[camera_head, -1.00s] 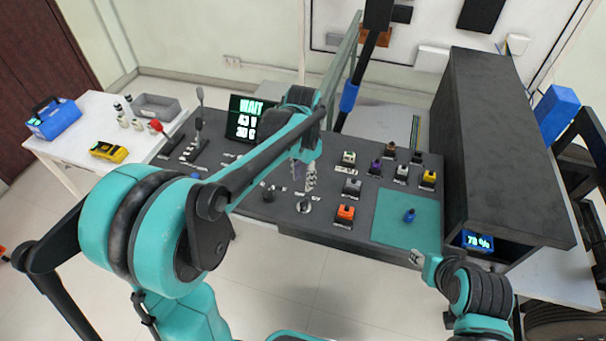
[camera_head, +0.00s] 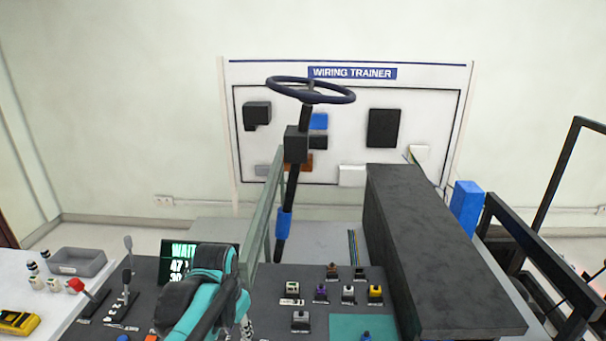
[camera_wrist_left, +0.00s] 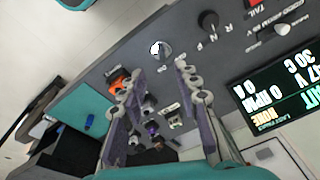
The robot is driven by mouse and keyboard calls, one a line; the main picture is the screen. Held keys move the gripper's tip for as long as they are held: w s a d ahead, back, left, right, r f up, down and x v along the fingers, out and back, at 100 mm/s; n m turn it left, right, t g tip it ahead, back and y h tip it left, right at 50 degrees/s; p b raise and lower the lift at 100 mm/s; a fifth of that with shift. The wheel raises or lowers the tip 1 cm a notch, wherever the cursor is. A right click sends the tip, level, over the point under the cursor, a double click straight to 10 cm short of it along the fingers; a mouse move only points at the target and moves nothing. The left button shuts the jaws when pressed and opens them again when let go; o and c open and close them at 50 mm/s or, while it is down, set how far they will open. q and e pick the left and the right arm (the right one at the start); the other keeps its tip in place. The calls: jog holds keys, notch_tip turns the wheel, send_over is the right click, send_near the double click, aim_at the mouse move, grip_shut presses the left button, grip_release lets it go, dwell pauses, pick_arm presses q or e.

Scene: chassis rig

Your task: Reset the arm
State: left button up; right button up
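My left arm, teal and black, comes up at the bottom of the head view. Its gripper (camera_head: 247,328) is mostly hidden behind the arm there. In the left wrist view my left gripper (camera_wrist_left: 158,72) has its two purple-grey fingers spread apart with nothing between them. It is over the dark console (camera_wrist_left: 215,55), with a silver-ringed knob (camera_wrist_left: 161,50) just beyond the fingertips. My right gripper is in neither current view.
The console carries levers (camera_head: 127,272), a lit WAIT display (camera_head: 180,252) and several coloured connectors (camera_head: 375,291). A steering wheel (camera_head: 310,90) on a column, a green-edged panel (camera_head: 265,210) and a tall black box (camera_head: 430,250) rise around it. A side table (camera_head: 40,305) stands left.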

pick_arm(q)
jog(key=s+a+f+n+t, duration=0.1)
jog(key=s+n+t, duration=0.3)
jog(key=s, duration=0.8)
jog(key=shift+a+f+n+t, duration=0.2)
jog(key=shift+a+n+t, duration=0.2)
jog(key=shift+t, duration=0.3)
